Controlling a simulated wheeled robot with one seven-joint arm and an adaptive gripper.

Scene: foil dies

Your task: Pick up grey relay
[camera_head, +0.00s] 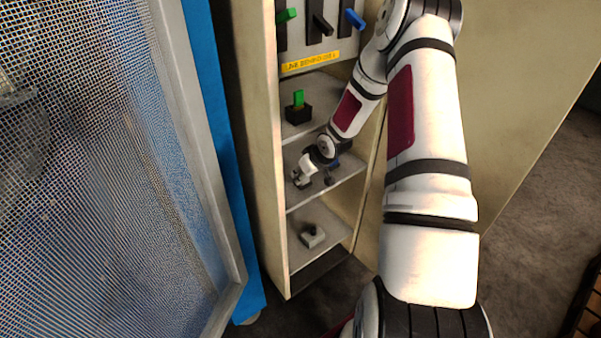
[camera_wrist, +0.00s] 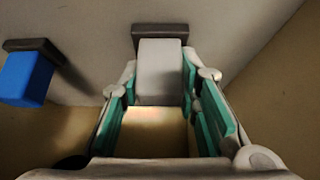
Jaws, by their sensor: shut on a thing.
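The grey relay (camera_wrist: 161,65) is a pale grey block with a dark end piece. In the wrist view it sits between the teal-padded fingers of my gripper (camera_wrist: 160,82), which is shut on it. In the head view my gripper (camera_head: 300,178) is at the left front of the middle shelf (camera_head: 340,178). The relay is hard to make out there, small and partly hidden by the gripper. I cannot tell whether it still touches the shelf.
A blue block with a dark end (camera_wrist: 25,78) is left of the relay. A green-topped black block (camera_head: 298,112) stands on the shelf above, and a grey piece with a dark knob (camera_head: 312,236) on the shelf below. A mesh panel (camera_head: 95,170) stands at left.

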